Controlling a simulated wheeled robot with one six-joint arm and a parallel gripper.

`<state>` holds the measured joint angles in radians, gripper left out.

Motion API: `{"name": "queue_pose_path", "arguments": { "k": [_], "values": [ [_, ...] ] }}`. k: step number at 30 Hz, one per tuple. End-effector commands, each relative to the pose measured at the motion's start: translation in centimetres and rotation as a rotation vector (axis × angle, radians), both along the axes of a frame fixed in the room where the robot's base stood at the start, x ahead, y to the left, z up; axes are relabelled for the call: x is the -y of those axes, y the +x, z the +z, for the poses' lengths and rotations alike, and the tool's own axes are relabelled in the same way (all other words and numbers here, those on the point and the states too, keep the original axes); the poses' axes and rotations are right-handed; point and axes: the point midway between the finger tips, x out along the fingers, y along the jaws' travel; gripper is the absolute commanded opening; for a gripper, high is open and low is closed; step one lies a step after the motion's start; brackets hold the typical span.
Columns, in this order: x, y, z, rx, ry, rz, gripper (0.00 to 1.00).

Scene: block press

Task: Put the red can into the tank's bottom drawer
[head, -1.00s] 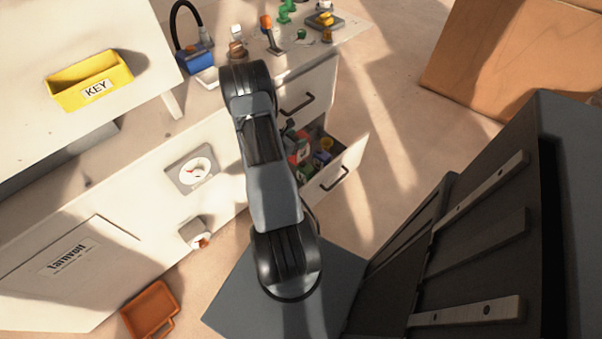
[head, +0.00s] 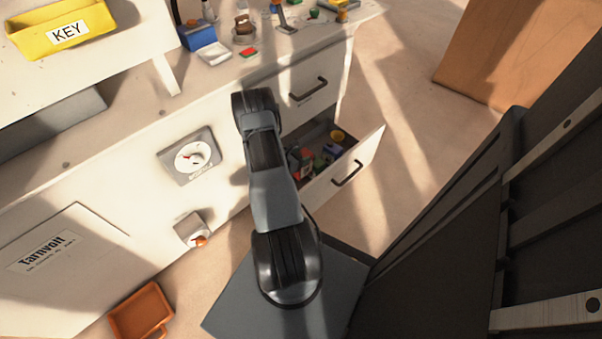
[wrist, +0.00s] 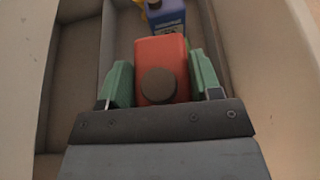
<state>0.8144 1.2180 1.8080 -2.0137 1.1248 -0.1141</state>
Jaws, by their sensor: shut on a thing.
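The red can (wrist: 162,58), a boxy red container with a dark round cap, sits between the green fingers of my gripper (wrist: 162,82) in the wrist view. My gripper is shut on it, with one finger at each side. The bottom drawer (head: 366,162) is pulled open in the head view, with several small coloured things inside. In the wrist view the can is over or inside a grey-walled space with a divider (wrist: 104,45); its height above the floor is unclear. My arm hides the gripper in the head view.
A blue bottle (wrist: 166,18) stands just beyond the can, with something yellow beside it. The closed upper drawer (head: 310,88) is above the open one. A yellow KEY bin (head: 62,48) is at upper left. An orange tray (head: 140,312) lies on the floor. A dark cabinet stands at right.

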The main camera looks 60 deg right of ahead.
Motion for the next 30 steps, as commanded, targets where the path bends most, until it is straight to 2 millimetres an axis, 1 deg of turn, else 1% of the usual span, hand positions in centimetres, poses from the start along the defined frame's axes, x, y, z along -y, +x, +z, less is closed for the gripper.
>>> {"name": "queue_pose_path", "arguments": {
  "k": [1, 3, 6, 9, 17, 25, 30],
  "values": [
    [0.0, 0.0, -1.6, -0.001, -0.002, 0.001, 0.0],
    [0.0, 0.1, -2.9, -0.001, -0.002, 0.001, 0.0],
    [0.0, 0.1, -4.3, -0.001, -0.003, 0.002, 0.0],
    [0.0, 0.2, -5.1, 0.001, -0.004, 0.002, 0.0],
    [0.0, 0.2, -6.1, 0.001, -0.003, 0.004, 0.0],
    [-0.1, 0.2, -9.3, 0.001, -0.003, 0.004, 0.0],
    [0.0, 0.2, -9.4, 0.001, -0.005, 0.003, 0.0]
  ]
}}
